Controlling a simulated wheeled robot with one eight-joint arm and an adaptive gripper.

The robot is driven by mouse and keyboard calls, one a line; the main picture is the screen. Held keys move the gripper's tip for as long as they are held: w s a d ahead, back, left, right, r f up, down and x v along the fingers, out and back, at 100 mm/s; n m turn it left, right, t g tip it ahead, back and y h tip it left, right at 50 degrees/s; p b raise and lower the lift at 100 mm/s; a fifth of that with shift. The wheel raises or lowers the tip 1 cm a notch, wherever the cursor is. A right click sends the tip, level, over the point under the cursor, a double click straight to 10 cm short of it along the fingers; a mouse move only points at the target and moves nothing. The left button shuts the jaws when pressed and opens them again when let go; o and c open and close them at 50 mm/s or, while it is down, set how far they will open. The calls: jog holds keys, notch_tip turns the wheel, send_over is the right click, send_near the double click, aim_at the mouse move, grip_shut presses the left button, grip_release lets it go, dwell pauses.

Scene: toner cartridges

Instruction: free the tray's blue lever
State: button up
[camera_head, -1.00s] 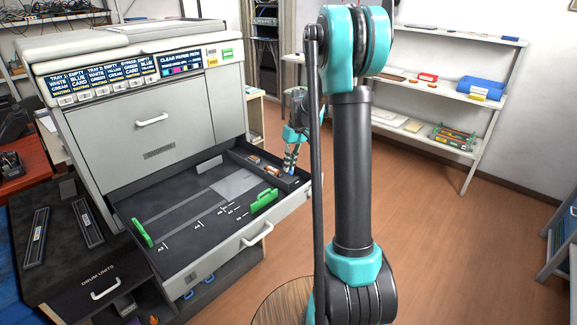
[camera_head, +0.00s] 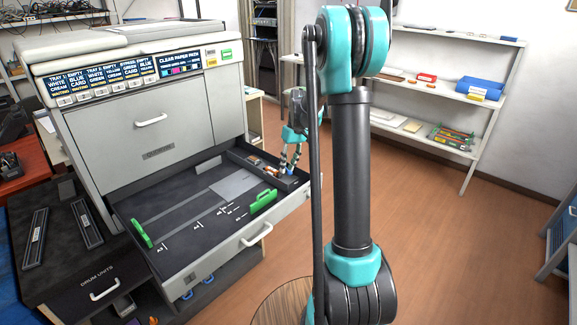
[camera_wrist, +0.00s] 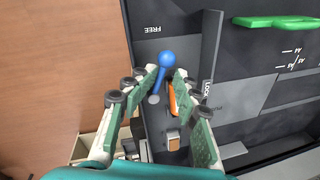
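The blue lever (camera_wrist: 167,59) has a round knob and a short stem, and stands in the side compartment of the open tray (camera_head: 180,262). In the wrist view its knob is beside the printed word FREE, and its stem leans that way. The word LOCK is printed to the right. My gripper (camera_wrist: 166,78) is open, its two fingers spread on either side of the stem, with the knob just past the tips. No clear contact shows. In the head view my gripper (camera_head: 289,163) reaches down into the tray's right compartment.
Orange and brown parts (camera_wrist: 173,140) lie in the same compartment. A dark divider wall (camera_wrist: 212,45) stands close to my right finger. Green paper guides (camera_head: 263,201) stand in the tray. The printer (camera_head: 150,130) rises behind it, and the floor at right is clear.

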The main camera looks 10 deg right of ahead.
notch_tip(320, 180, up, 8)
jog(key=d, duration=0.1)
jog(key=shift+w+d, duration=0.25)
jog(key=shift+w, duration=0.05)
jog(key=shift+f, duration=0.1)
jog(key=shift+c, duration=0.6)
